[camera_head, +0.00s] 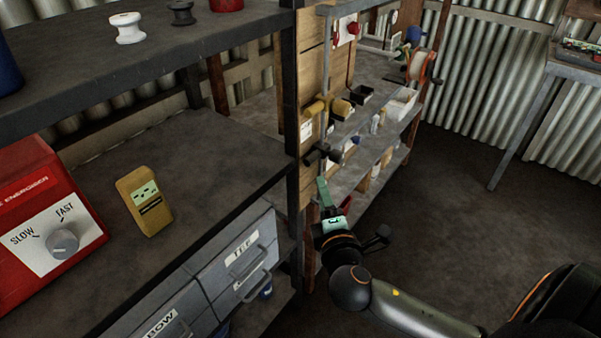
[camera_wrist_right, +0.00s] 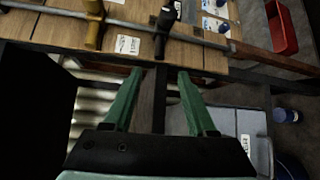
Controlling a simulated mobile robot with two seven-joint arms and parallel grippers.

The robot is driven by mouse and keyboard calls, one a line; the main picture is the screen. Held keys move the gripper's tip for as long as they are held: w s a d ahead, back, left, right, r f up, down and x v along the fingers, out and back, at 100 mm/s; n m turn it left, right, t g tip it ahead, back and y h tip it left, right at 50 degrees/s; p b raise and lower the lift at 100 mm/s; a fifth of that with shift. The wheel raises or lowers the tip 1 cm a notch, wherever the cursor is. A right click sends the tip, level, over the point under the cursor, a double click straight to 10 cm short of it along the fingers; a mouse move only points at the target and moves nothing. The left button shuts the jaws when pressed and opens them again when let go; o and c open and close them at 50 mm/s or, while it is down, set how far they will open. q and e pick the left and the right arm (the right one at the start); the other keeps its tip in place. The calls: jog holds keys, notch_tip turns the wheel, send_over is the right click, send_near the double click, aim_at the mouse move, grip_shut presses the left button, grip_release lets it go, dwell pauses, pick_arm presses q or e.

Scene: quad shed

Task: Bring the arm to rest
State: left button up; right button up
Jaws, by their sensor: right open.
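My right arm (camera_head: 420,318) comes in from the lower right in the head view and reaches toward the dark shelf post. My right gripper (camera_head: 323,190) has green fingers and points up and away along the post, just below a black fitting (camera_head: 322,154) on a grey rail. In the right wrist view the gripper (camera_wrist_right: 160,76) is open, its two green fingers apart with nothing between them. The black fitting (camera_wrist_right: 165,25) is ahead of the fingertips and apart from them. My left gripper is not in view.
A dark shelf (camera_head: 215,160) at left holds a yellow meter (camera_head: 144,201) and a red energiser (camera_head: 45,210). Grey drawers (camera_head: 240,262) sit below it. Yellow fittings (camera_head: 314,107) hang near the rail. A red bin (camera_wrist_right: 281,28) shows in the wrist view. Bare floor (camera_head: 470,200) lies at right.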

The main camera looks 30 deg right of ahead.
jog(key=s+a+f+m+g+y+p, duration=0.3)
jog(key=s+a+f+m, duration=0.3)
jog(key=f, duration=0.3)
jog(key=s+a+f+m+g+y+p, duration=0.2)
jog(key=s+a+f+m+y+p, duration=0.2)
jog(key=s+f, duration=0.5)
jog(key=a+f+m+y, duration=0.1)
jog(key=a+m, duration=0.1)
jog(key=m, duration=0.1)
jog(key=shift+s+a+g+y, duration=0.25)
jog(key=shift+g+y, duration=0.15)
